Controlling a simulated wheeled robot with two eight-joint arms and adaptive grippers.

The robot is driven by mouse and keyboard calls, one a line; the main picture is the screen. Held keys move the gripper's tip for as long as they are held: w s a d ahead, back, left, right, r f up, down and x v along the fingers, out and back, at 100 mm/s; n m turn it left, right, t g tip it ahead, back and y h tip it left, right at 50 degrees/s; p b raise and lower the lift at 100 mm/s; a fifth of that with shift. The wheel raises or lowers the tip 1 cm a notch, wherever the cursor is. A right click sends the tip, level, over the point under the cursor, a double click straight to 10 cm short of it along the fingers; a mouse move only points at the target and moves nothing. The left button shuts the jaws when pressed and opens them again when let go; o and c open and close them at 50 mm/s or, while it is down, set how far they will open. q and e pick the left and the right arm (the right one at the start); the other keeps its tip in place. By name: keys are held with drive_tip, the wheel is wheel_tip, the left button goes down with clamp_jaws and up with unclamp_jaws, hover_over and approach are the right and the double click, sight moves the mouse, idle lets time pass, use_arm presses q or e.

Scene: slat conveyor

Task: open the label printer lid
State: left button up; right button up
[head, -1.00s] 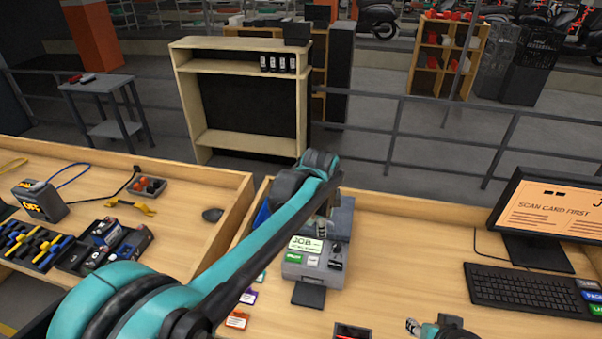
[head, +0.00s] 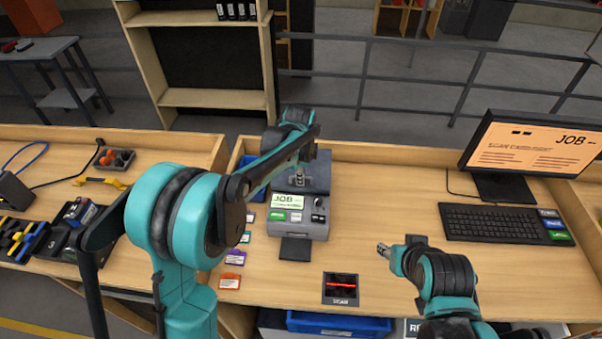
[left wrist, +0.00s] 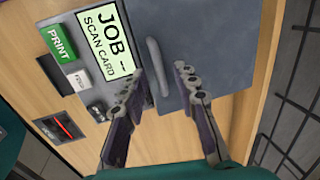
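The label printer (head: 300,228) is a grey box on the wooden desk, with a lit screen reading JOB and a green PRINT button. Its grey lid (head: 318,172) lies behind the screen. In the left wrist view the lid (left wrist: 215,40) looks closed and carries a raised bar handle (left wrist: 157,66). My left gripper (left wrist: 160,75) is open, its two fingertips on either side of the handle's lower end. Whether they touch it I cannot tell. In the head view my left gripper (head: 298,180) is over the printer, partly hidden by the arm. My right gripper (head: 384,250) is over the desk, apart from the printer.
A scanner (head: 341,288) with a red line lies in front of the printer. Several coloured cards (head: 232,258) lie left of it. A keyboard (head: 492,222) and monitor (head: 530,150) stand to the right. A blue bin (head: 258,188) is behind left. Desk between printer and keyboard is clear.

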use_arm(q)
clamp_jaws()
drive_tip(key=shift+w+r+g+p, duration=0.3)
drive_tip(key=shift+r+p, duration=0.1)
drive_tip(key=shift+r, duration=0.15)
drive_tip(key=w+r+p, duration=0.4)
drive_tip(key=w+r, duration=0.3)
drive_tip(key=shift+w+r+g+p, duration=0.2)
drive_tip(key=shift+w+g+p, duration=0.1)
drive_tip(key=shift+w, duration=0.1)
